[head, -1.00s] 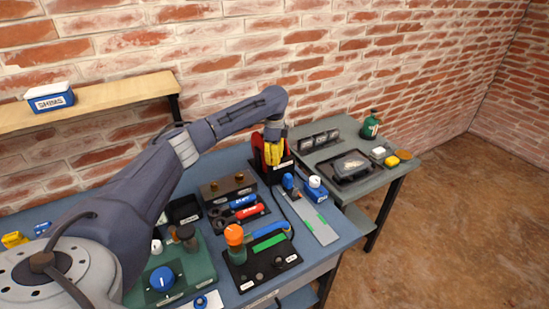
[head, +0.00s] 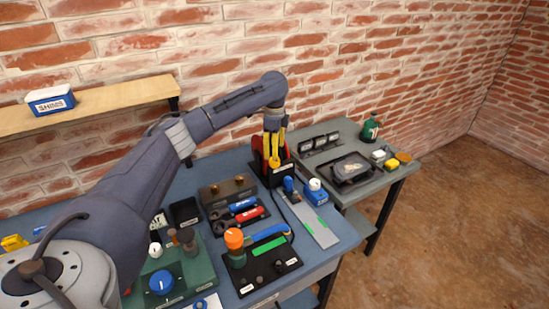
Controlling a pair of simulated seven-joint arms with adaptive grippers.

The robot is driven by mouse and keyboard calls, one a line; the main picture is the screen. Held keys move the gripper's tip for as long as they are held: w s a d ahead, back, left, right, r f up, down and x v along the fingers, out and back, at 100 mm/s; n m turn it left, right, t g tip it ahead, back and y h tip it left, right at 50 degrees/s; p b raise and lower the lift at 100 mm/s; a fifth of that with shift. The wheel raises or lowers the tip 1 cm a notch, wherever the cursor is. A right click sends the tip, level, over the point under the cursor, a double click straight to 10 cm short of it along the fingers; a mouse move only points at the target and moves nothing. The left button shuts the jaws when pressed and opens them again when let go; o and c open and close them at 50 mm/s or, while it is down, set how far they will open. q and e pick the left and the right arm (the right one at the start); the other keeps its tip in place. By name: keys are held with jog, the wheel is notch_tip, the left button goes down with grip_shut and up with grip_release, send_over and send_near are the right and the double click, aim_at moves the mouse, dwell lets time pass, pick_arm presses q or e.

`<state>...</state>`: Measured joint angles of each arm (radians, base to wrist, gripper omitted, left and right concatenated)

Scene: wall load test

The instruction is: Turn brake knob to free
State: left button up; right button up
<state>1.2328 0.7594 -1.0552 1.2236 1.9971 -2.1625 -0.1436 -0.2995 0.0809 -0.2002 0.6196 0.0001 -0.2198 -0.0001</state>
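Two knobs are in view, and their labels are too small to read, so I cannot tell which is the brake knob. A blue knob with a white mark (head: 161,282) sits on a green unit (head: 196,268) at the front left of the blue bench. An orange knob (head: 234,238) stands on a black panel (head: 283,263) to its right. My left gripper (head: 272,160) points down at the back of the bench, over a black holder with red and yellow items, away from both knobs. Its fingertips blend with the yellow parts. My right gripper is not in view.
The black holder (head: 270,178) stands at the bench's back right. Wrenches and a red-and-blue tool set (head: 240,210) lie in the middle. A grey side table (head: 345,135) carries a tray and a green bottle (head: 371,127). A wall shelf (head: 110,100) holds a SHIMS box (head: 50,100).

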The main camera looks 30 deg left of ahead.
pick_arm(q)
notch_tip(320, 180, up, 7)
dwell(0.3)
jog(key=shift+f, duration=0.1)
dwell(0.4)
